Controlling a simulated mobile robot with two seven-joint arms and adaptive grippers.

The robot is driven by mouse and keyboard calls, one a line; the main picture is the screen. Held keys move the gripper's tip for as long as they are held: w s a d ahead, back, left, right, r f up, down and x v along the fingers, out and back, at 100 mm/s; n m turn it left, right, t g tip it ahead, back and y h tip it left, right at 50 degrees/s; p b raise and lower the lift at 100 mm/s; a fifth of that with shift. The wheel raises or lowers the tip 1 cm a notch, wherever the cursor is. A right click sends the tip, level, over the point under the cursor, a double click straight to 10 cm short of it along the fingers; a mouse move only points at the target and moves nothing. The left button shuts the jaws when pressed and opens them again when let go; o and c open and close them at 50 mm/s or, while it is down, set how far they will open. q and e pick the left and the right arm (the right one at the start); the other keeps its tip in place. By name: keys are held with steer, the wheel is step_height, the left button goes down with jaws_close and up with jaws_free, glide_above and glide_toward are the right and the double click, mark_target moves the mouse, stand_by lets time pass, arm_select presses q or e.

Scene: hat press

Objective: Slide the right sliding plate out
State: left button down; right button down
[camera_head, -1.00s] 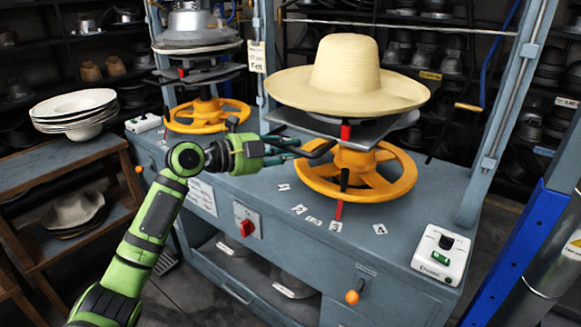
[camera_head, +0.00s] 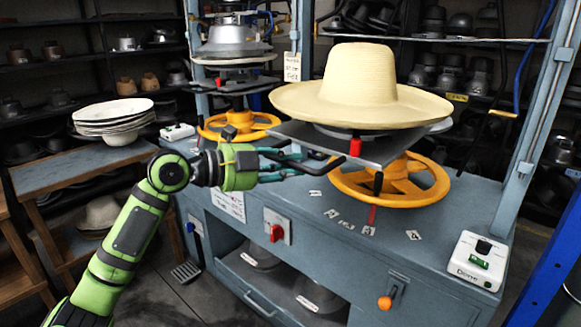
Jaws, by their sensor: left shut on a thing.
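The right sliding plate (camera_head: 341,144) is a flat grey plate above the right yellow handwheel (camera_head: 391,181). It juts out to the front left from under a straw hat (camera_head: 359,86) with a wide brim. A dark handle (camera_head: 327,166) sticks out from the plate's front left side. My left gripper (camera_head: 300,163) comes in from the left and is shut on this handle. The fingers partly hide the handle. My right gripper is not in view.
A second press with a grey metal form (camera_head: 235,37) and a yellow handwheel (camera_head: 239,125) stands at the left. A white control box (camera_head: 477,261) sits at the bench's right end. White hats (camera_head: 113,115) are stacked on a side table. A blue post (camera_head: 548,265) stands at the far right.

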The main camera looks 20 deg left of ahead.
arm_select(q)
steer(key=shift+f, duration=0.15)
steer(key=c, duration=1.1)
jaws_free()
steer(key=shift+s, duration=0.1)
steer(key=shift+s+a, duration=0.1)
steer(key=shift+s, duration=0.05)
steer(key=v, duration=1.2)
steer(key=shift+r, duration=0.3)
